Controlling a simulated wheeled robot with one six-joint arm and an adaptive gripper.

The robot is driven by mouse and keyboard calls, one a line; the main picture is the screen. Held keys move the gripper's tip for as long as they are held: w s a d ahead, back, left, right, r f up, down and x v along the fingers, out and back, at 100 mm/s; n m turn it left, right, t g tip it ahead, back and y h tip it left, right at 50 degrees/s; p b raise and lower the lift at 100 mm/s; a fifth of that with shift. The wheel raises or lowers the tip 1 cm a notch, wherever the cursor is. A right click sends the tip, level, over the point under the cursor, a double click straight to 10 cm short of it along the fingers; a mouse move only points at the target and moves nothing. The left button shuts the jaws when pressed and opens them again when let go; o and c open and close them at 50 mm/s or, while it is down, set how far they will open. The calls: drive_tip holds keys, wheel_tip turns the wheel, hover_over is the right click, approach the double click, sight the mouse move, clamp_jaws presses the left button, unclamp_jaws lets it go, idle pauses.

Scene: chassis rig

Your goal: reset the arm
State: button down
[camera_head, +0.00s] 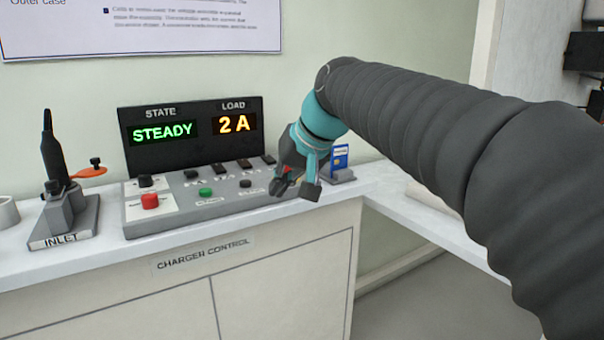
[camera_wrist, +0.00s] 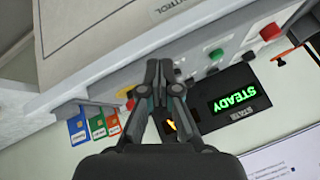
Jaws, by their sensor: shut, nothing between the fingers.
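My gripper (camera_head: 297,188) hangs at the end of my dark, ribbed arm with a teal wrist, at the right end of the charger control panel (camera_head: 212,212). In the wrist view my gripper (camera_wrist: 158,64) is shut, with its fingertips together and nothing between them. The fingers overlap the panel in both views and hide its right end. I cannot tell whether they touch it. The panel's display (camera_head: 190,132) reads STATE STEADY in green and LOAD 2 A in orange.
The panel has a red button (camera_head: 150,201), a green button (camera_head: 205,193) and several switches. A black connector stands in the INLET holder (camera_head: 66,219) at left. A blue card (camera_head: 340,156) stands right of my gripper. The counter's right wing (camera_head: 425,220) lies below my arm.

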drive_tip(key=s+d+f+m+h, duration=0.2)
drive_tip(key=s+d+f+h, duration=0.3)
drive_tip(key=s+d+f, duration=1.5)
drive_tip(key=s+f, duration=0.1)
drive_tip(key=s, duration=0.2)
drive_tip(key=shift+f, duration=0.15)
drive_tip(key=shift+d, duration=0.1)
